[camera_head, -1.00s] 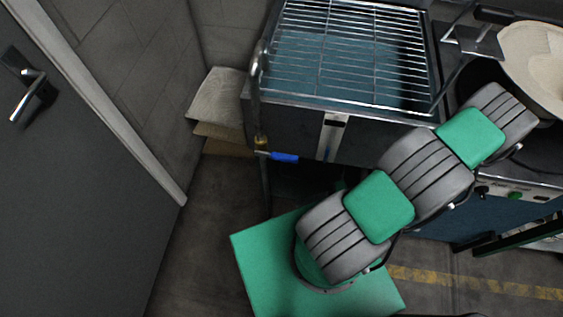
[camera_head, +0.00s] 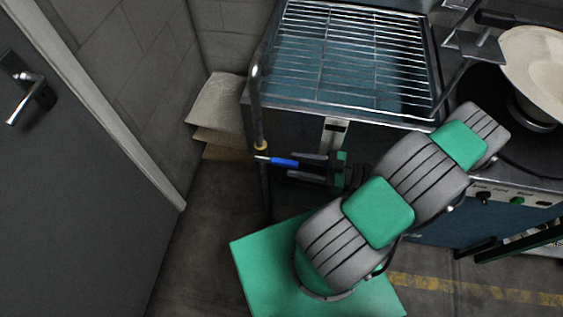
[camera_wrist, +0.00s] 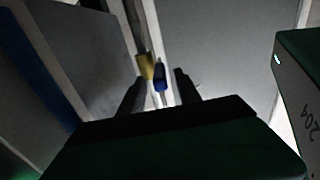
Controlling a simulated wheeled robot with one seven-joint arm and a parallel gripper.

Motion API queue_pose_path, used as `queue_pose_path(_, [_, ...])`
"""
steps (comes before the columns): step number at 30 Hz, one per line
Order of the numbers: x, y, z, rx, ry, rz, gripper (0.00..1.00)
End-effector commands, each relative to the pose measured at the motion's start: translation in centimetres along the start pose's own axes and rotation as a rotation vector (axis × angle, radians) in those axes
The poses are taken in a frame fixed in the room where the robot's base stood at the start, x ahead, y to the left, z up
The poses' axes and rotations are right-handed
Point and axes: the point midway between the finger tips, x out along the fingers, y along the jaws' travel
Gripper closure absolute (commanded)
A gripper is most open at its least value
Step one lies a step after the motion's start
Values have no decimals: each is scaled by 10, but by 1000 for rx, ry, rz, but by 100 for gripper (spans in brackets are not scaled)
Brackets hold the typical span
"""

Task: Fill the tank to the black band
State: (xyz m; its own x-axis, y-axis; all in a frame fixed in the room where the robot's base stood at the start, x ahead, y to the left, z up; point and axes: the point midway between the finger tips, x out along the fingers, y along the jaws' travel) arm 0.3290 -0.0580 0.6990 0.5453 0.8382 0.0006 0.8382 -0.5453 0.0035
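The tank (camera_head: 385,112) is an open metal basin under a wire rack (camera_head: 350,45), with bluish water or lining showing through the bars. A pale upright strip with a dark mark, perhaps the gauge (camera_head: 334,131), is on its front; the black band is not clearly readable. A pipe (camera_head: 256,95) at the left front corner ends in a brass valve (camera_head: 261,146) with a blue lever (camera_head: 285,162). My gripper (camera_head: 297,167) is open, its fingers pointing left at the lever's free end. In the wrist view, the blue lever (camera_wrist: 160,76) lies between the fingers with gaps on both sides.
A grey door (camera_head: 75,190) stands at the left. Cardboard and a pale sack (camera_head: 218,104) lean by the wall. A hob with a cream-coloured pan or form (camera_head: 535,65) stands at the right. The floor left of my base is clear.

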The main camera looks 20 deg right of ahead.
Motion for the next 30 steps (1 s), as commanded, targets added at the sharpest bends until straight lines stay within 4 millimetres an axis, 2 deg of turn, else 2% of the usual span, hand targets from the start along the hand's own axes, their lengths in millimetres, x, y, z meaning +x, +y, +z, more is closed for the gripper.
queue_pose_path(3, [25,-1,1,1,0,-5,60])
queue_pose_path(7, [44,0,0,3,0,-3,60])
queue_pose_path(10, [51,0,0,3,0,-2,60])
queue_pose_path(17, [51,0,0,3,-1,0,61])
queue_pose_path(30, [51,0,0,4,-1,0,97])
